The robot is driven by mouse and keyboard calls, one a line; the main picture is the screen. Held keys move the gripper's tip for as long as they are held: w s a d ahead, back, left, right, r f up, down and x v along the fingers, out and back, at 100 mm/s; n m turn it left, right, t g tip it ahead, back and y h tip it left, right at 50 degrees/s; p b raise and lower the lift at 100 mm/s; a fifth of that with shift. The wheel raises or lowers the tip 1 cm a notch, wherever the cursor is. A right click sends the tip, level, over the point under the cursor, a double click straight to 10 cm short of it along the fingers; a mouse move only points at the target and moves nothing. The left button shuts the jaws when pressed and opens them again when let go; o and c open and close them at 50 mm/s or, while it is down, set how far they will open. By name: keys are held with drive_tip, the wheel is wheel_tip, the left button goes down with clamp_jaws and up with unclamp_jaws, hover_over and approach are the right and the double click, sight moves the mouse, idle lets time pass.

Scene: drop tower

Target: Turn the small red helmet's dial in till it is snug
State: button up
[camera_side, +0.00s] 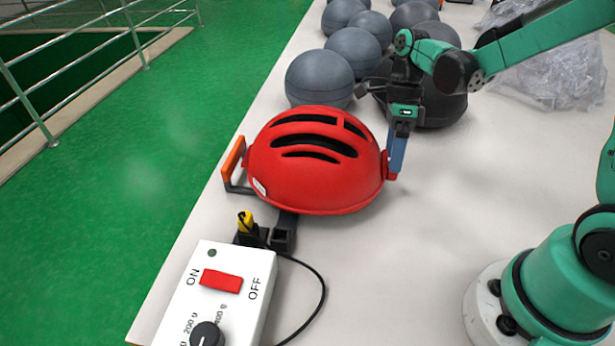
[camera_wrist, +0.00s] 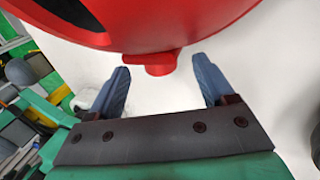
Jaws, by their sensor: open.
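The small red helmet (camera_side: 310,185) with dark vent slots sits on the pale table, dome up, in the side view. Its red dial (camera_side: 390,166) sticks out at the helmet's right edge. In the wrist view the helmet (camera_wrist: 150,25) fills the top, and the dial (camera_wrist: 160,64) juts from its rim. My gripper (camera_side: 395,160) points down at the dial. In the wrist view my gripper (camera_wrist: 160,83) is open, with one blue finger on each side of the dial and a gap on both sides. In the side view the finger partly covers the dial.
A handle with an orange grip (camera_side: 233,158) stands left of the helmet. A white control box (camera_side: 225,268) with a red switch and cable lies in front. Table right of the helmet is clear.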

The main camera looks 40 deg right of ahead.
drive_tip(key=v, duration=0.3)
drive_tip(key=shift+r, duration=0.15)
drive_tip(key=shift+s+a+r+t+h, duration=0.1)
drive_tip(key=shift+s+a+t+h, duration=0.3)
drive_tip(key=shift+s+t+h, duration=0.35)
drive_tip(key=shift+s+a+t+h, duration=0.2)
drive_tip(key=shift+s+t+h, duration=0.3)
drive_tip(key=shift+t+h, duration=0.25)
drive_tip(key=shift+w+d+f, duration=0.1)
drive_tip(key=shift+f, duration=2.7)
clamp_jaws()
